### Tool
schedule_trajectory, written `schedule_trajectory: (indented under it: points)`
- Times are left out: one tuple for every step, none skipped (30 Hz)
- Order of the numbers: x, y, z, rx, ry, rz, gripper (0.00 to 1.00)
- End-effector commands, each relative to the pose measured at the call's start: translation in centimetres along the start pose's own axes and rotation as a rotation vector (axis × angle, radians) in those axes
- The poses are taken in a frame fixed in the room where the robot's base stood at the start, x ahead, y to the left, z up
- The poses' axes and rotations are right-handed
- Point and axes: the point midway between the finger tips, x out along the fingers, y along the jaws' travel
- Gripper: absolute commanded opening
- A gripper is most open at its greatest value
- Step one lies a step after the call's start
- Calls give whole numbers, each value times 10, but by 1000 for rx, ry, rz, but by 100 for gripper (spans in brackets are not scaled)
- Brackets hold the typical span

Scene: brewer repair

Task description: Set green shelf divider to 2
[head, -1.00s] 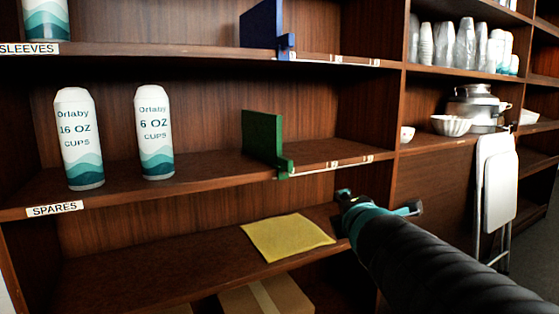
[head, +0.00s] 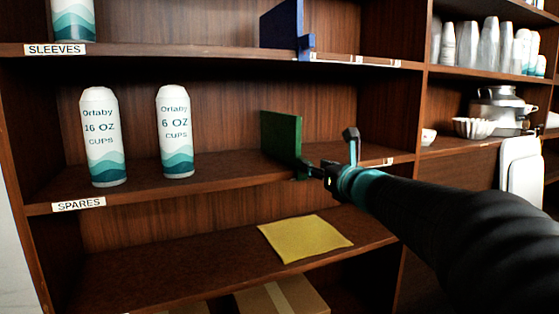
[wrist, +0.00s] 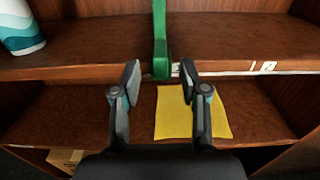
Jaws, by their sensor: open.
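The green shelf divider (head: 281,138) stands upright on the middle shelf (head: 225,180), right of the cup sleeves. In the wrist view the green divider (wrist: 160,40) has its front tab at the shelf's front edge, ahead of and between my fingers. My gripper (head: 328,163) is open and empty, just right of the divider's front tab in the head view. In the wrist view my gripper (wrist: 156,80) has one fingertip on each side of the tab's line, with a gap to it. A label strip (wrist: 265,67) runs along the shelf edge to the right; its marks are too small to read.
Two cup sleeves, 16 OZ (head: 103,138) and 6 OZ (head: 175,133), stand left on the same shelf. A blue divider (head: 283,28) is on the shelf above. A yellow cloth (head: 303,238) lies on the shelf below, above a cardboard box (head: 280,298).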

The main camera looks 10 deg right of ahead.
Motion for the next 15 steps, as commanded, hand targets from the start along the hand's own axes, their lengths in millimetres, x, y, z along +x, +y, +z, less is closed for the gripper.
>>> schedule_trajectory:
  points:
    - [11,0,-1,3,1,1,44]
    - [17,0,0,3,0,2,44]
    - [24,1,-1,3,1,2,44]
    - [30,0,0,2,1,1,44]
    - [35,0,0,2,1,1,44]
    - [41,0,0,3,1,1,44]
    - [46,0,0,3,0,1,44]
    - [50,0,0,3,0,1,44]
    - [56,0,0,3,1,0,44]
    - [59,0,0,2,0,0,44]
    - [62,0,0,2,0,-1,44]
    - [66,0,0,3,0,-1,44]
    - [69,0,0,3,0,-1,44]
    - [71,0,0,2,0,-1,44]
    - [73,0,1,2,-1,-1,44]
